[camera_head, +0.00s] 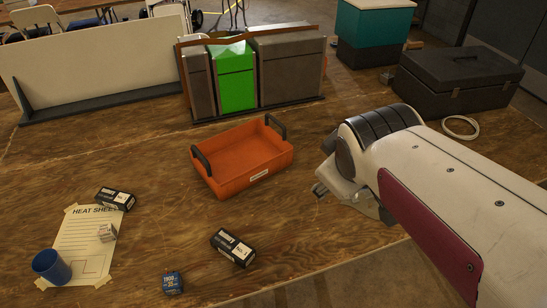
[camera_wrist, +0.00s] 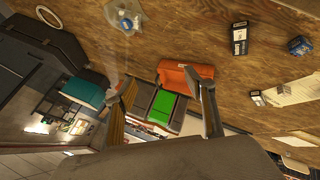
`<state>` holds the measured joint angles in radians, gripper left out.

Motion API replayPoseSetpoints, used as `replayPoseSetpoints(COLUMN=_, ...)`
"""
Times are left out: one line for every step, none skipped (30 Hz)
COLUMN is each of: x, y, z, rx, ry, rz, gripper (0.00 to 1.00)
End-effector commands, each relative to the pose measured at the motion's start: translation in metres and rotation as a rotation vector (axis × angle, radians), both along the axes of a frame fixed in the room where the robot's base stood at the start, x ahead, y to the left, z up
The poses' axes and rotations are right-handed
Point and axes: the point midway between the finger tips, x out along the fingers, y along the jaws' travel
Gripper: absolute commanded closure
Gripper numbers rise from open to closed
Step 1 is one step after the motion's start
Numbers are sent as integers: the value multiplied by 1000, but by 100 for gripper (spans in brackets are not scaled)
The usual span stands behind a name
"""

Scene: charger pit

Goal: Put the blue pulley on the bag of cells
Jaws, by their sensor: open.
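A round blue piece (camera_head: 52,267), open or hollow on top like a cup, stands at the lower left on the corner of a taped paper sheet; it is the likeliest blue pulley, though its exact form is unclear. A clear bag with small pale contents (camera_wrist: 124,16), likely the bag of cells, lies on the table in the wrist view.
An orange tray (camera_head: 218,185) with dark handles stands mid-table, before a rack with a green binder (camera_head: 234,77). Black boxes (camera_head: 233,247) (camera_head: 116,198), a small blue box (camera_head: 172,283) and a white block (camera_head: 107,232) lie front left. A black toolbox (camera_head: 455,80) stands back right.

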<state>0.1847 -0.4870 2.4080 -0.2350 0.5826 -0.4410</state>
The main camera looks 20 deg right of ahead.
Motion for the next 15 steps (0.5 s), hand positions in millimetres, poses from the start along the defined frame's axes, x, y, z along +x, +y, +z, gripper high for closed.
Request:
replayPoseSetpoints(x=-11, y=12, z=0, rx=48, ry=-4, rz=-26, gripper=46)
replayPoseSetpoints(x=-18, y=19, z=-1, rx=82, ry=-4, rz=-49, gripper=46)
replayPoseSetpoints(x=-27, y=28, z=-2, rx=126, ry=-2, rz=-76, gripper=46)
replayPoseSetpoints(x=-34, y=35, z=-4, rx=158, ry=3, rz=-98, gripper=46)
replayPoseSetpoints(x=-41, y=42, z=-5, rx=191, ry=6, rz=-117, gripper=46)
replayPoseSetpoints(x=-50, y=50, z=-7, rx=231, ry=12, rz=-143, gripper=46)
replayPoseSetpoints(x=-57, y=57, z=-8, rx=261, ry=16, rz=-162, gripper=46)
replayPoseSetpoints(x=-63, y=62, z=-10, rx=289, ry=21, rz=-179, gripper=46)
replayPoseSetpoints(x=-71, y=69, z=-12, rx=323, ry=31, rz=-201, gripper=46)
replayPoseSetpoints(x=-77, y=74, z=-13, rx=346, ry=35, rz=-215, gripper=46)
replayPoseSetpoints(x=-82, y=78, z=-14, rx=368, ry=42, rz=-229, gripper=46)
replayPoseSetpoints(x=-87, y=83, z=-15, rx=392, ry=47, rz=-243, gripper=46)
replayPoseSetpoints(x=-91, y=86, z=-16, rx=407, ry=53, rz=-254, gripper=46)
replayPoseSetpoints(x=-95, y=89, z=-17, rx=420, ry=57, rz=-263, gripper=46)
replayPoseSetpoints(x=-98, y=92, z=-18, rx=435, ry=61, rz=-272, gripper=46)
